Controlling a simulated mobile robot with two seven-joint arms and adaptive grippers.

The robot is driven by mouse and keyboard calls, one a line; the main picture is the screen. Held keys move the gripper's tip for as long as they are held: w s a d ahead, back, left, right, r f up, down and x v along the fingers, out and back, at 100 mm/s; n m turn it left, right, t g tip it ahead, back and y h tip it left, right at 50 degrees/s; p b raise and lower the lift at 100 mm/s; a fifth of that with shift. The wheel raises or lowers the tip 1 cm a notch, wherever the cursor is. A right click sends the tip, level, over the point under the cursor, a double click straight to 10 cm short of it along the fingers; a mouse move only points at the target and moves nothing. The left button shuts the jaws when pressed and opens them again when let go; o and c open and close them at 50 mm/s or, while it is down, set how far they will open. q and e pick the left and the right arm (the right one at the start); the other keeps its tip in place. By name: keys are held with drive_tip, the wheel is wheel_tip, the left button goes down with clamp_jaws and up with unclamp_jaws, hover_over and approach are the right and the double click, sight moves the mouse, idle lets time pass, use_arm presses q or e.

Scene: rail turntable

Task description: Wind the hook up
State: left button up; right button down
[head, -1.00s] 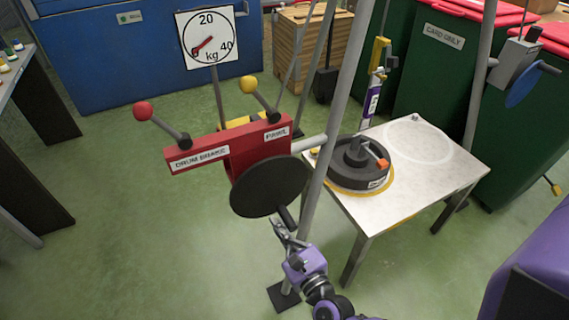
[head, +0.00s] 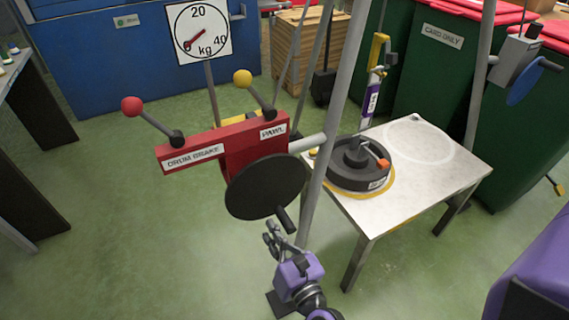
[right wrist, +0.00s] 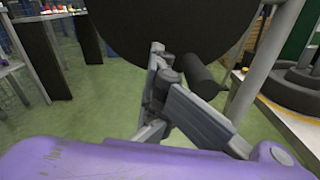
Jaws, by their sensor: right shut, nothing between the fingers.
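The red winch (head: 232,150) carries a "DRUM BRAKE" lever with a red knob (head: 132,106) and a "PAWL" lever with a yellow knob (head: 243,77). Its black crank disc (head: 262,186) has a short dark handle (head: 285,219) at lower right. My right gripper (head: 271,233) is shut and empty, just below and left of the handle; the right wrist view shows its fingers (right wrist: 158,75) beside the handle (right wrist: 203,78). Whether they touch is unclear. A yellow piece (head: 377,50) with a purple-and-white part (head: 371,98) hangs above a dark weight (head: 358,175). The hook itself is hard to make out.
The weight stands on a white table (head: 440,180) with a painted circle. Grey tripod legs (head: 332,110) rise beside the winch. A kg dial (head: 198,32) reads low. The green floor at left is clear.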

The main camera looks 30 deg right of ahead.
drive_tip(key=shift+a+r+m+b, duration=0.25)
drive_tip(key=shift+a+m+b, duration=0.2)
drive_tip(key=shift+a+m, duration=0.6)
drive_tip(key=shift+d, duration=0.3)
